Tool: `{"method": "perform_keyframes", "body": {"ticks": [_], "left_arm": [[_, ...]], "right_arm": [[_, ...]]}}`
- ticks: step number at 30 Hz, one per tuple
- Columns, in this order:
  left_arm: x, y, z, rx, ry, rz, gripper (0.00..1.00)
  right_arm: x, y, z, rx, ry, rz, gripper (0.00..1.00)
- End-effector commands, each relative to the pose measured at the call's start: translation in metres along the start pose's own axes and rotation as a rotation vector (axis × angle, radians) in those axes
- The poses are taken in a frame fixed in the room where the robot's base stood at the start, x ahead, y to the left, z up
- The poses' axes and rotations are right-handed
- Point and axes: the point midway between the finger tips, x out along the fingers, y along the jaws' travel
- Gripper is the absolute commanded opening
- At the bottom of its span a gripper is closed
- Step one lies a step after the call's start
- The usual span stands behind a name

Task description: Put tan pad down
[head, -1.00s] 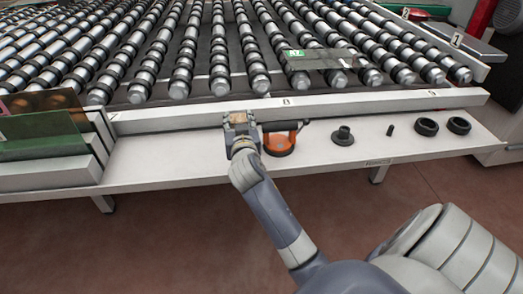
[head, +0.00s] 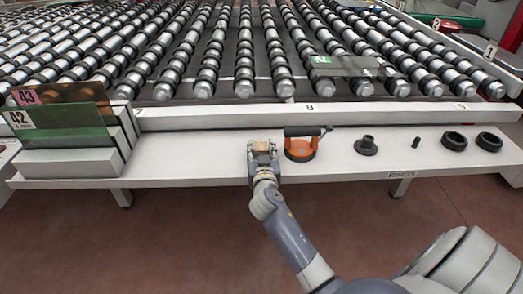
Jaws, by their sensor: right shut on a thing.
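My right gripper (head: 262,148) is shut on the tan pad (head: 262,146), a small block showing between its fingers. The gripper and pad are over the white front shelf (head: 200,168), just left of the orange suction cup. I cannot tell whether the pad touches the shelf. My left gripper is not in view.
The orange suction cup (head: 300,151) with a black handle stands close right of the gripper. Farther right are a black flanged part (head: 366,147), a small black peg (head: 416,142) and black rings (head: 454,141). Glass panes (head: 62,120) stand at left. The shelf between is clear.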

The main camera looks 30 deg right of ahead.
Motion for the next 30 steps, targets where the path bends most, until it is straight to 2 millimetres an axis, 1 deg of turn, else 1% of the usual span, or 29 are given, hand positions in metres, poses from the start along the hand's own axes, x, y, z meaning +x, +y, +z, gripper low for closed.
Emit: {"method": "perform_keyframes", "body": {"ticks": [2, 3, 5, 6, 14, 18, 20, 23, 30], "left_arm": [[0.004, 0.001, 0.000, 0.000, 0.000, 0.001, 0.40], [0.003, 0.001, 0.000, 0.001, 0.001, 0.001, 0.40], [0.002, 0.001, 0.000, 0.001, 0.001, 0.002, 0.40], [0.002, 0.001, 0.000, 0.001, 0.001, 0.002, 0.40], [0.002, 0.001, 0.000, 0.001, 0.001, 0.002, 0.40], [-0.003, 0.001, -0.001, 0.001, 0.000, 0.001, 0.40], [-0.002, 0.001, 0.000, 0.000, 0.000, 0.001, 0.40], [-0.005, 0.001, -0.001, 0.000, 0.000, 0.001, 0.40], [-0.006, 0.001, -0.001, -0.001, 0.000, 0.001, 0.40]], "right_arm": [[0.001, 0.000, 0.004, 0.001, 0.000, 0.000, 0.31], [0.000, 0.000, 0.002, 0.001, 0.000, 0.000, 0.45], [0.000, 0.000, 0.002, 0.001, 0.000, 0.000, 0.59], [0.000, 0.000, 0.002, 0.001, 0.000, 0.000, 0.61], [0.000, 0.000, 0.002, 0.000, 0.000, 0.000, 0.61], [0.000, 0.000, -0.003, -0.001, 0.000, 0.000, 0.61], [-0.009, 0.000, 0.000, 0.001, -0.002, -0.001, 0.61], [-0.026, 0.000, 0.000, 0.003, -0.003, -0.001, 0.61], [-0.080, 0.000, 0.001, 0.004, -0.003, 0.000, 0.61]]}}
